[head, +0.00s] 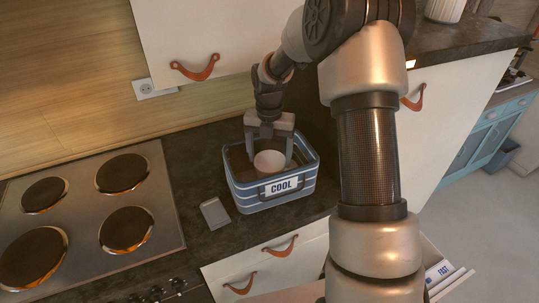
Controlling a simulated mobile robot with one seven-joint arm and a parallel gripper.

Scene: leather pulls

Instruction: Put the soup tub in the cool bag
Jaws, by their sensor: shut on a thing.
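The cool bag (305,184) is a blue striped, open-topped container with a white "COOL" label, standing on the dark counter. The soup tub (269,163) is a pale round tub, seen within the bag's opening. My gripper (269,160) points down over the bag, with its fingers on either side of the tub, shut on it. The tub's lower part is hidden behind the bag's front wall, so I cannot tell whether it touches the bag's floor.
A small grey flat object (215,213) lies on the counter left of the bag. A hob (90,215) with several burners is further left. An open drawer (440,272) shows at the lower right. White cabinets with leather pulls hang above.

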